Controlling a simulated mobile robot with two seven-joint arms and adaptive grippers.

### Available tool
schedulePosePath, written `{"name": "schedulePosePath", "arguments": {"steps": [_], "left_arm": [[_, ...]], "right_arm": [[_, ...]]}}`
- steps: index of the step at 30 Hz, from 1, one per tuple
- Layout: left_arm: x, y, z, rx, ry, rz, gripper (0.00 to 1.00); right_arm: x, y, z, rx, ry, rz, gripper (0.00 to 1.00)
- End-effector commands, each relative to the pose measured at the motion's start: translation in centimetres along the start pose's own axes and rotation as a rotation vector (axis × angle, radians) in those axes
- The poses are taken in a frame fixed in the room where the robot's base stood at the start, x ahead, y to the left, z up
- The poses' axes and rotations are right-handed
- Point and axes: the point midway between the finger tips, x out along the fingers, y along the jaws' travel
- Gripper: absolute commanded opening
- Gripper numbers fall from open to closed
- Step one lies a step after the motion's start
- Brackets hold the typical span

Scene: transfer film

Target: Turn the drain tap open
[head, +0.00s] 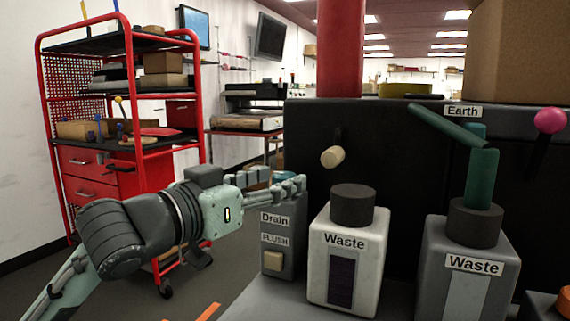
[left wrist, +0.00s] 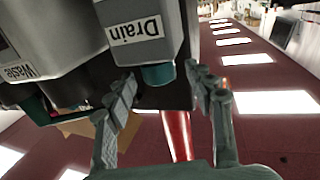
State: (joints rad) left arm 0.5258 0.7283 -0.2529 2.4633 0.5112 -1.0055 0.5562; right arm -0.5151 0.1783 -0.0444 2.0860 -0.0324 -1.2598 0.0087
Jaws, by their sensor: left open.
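The grey box labelled Drain (head: 285,240) stands left of the white Waste container, with a FLUSH label and a beige button (head: 272,261) on its front. A teal round knob sits on top of it, mostly hidden behind my fingers in the head view. In the left wrist view, which is upside down, the knob (left wrist: 158,75) shows on the Drain box (left wrist: 140,32). My left gripper (head: 299,185) is level with the box top. Its open fingers (left wrist: 162,86) stand on either side of the knob with gaps visible. My right gripper is not in view.
A white Waste container (head: 345,255) stands close right of the Drain box, with a grey Waste container (head: 468,265) beyond. A beige-ended lever (head: 333,156) and pink-ball lever (head: 549,121) stick out behind.

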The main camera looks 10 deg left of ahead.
Motion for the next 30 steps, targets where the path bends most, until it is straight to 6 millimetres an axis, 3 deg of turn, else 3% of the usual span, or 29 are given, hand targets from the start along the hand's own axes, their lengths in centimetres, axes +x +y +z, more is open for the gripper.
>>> {"name": "schedulePosePath", "arguments": {"steps": [2,9,19,30], "left_arm": [[0.1,0.1,-0.2,-0.001,-0.001,0.001,0.54],[2.5,0.1,0.0,-0.001,0.001,0.001,0.54],[2.7,0.1,0.0,0.001,0.0,0.001,0.53],[2.7,0.1,0.0,0.0,0.0,0.001,0.07]], "right_arm": [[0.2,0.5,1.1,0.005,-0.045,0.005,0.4],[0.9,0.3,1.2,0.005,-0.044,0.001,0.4],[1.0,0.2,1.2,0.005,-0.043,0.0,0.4],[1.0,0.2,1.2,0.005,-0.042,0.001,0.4]]}}
